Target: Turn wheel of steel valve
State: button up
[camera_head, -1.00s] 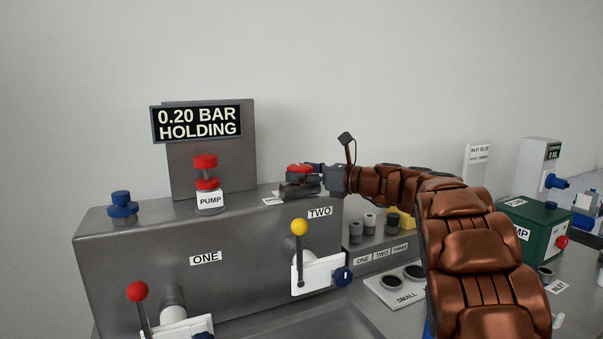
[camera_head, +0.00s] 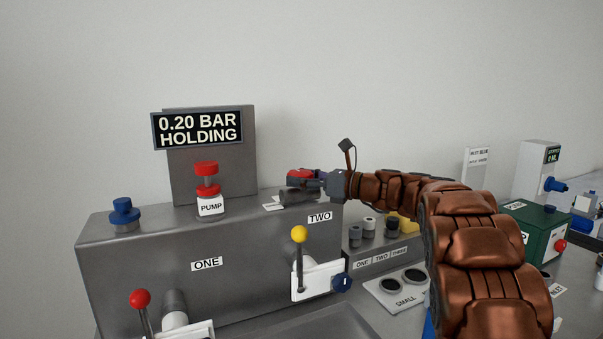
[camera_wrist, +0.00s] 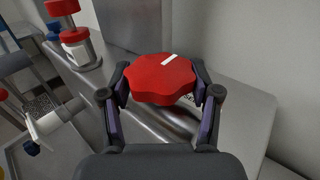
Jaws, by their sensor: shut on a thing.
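The steel valve (camera_head: 296,196) lies on top of the grey cabinet, at its right end. Its red wheel (camera_wrist: 162,79) has a lobed rim and a white mark that points to the upper right in the wrist view. The wheel also shows in the head view (camera_head: 300,174), partly behind my gripper. My gripper (camera_wrist: 161,84) is shut on the wheel, with one finger at its left edge and one at its right. In the head view my gripper (camera_head: 312,180) comes in from the right. The valve body is mostly hidden under the wheel in the wrist view.
The grey cabinet (camera_head: 130,260) carries a blue knob (camera_head: 124,211), a red pump plunger (camera_head: 207,180) and a display (camera_head: 199,128) reading "0.20 BAR HOLDING". A yellow-knobbed lever (camera_head: 299,234) and a red-knobbed lever (camera_head: 141,298) stand in front. A green box (camera_head: 545,228) is at the right.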

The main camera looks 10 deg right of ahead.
jog(key=shift+r+n+g+y+p, duration=0.5)
jog(key=shift+g+p, duration=0.2)
jog(key=shift+p, duration=1.8)
jog(key=shift+f+n+g+p, duration=0.2)
jog(key=shift+n+g+p, duration=0.15)
jog(key=shift+p, duration=0.7)
jog(key=n+g+y+p, duration=0.1)
jog(key=g+p, duration=0.1)
jog(key=p, duration=0.3)
jog(key=shift+w+f+n+y, duration=0.1)
jog(key=shift+n+y, duration=0.15)
jog(key=shift+y, duration=0.05)
jog(key=n+g+p, duration=0.1)
jog(key=g+p, duration=0.1)
jog(key=p, duration=0.2)
jog(key=shift+n+g+y, duration=0.3)
jog(key=shift+g+y, duration=0.05)
jog(key=shift+y, duration=0.05)
jog(key=shift+d+f+n+g+p, duration=0.1)
jog(key=shift+n+g+p, duration=0.3)
jog(key=shift+g+p, duration=0.25)
jog(key=shift+n+g+y+p, duration=0.3)
jog(key=shift+n+g+p, duration=0.55)
jog(key=shift+g, duration=0.5)
jog(key=o, duration=1.2)
jog(key=shift+f, duration=0.1)
jog(key=shift+c, duration=0.2)
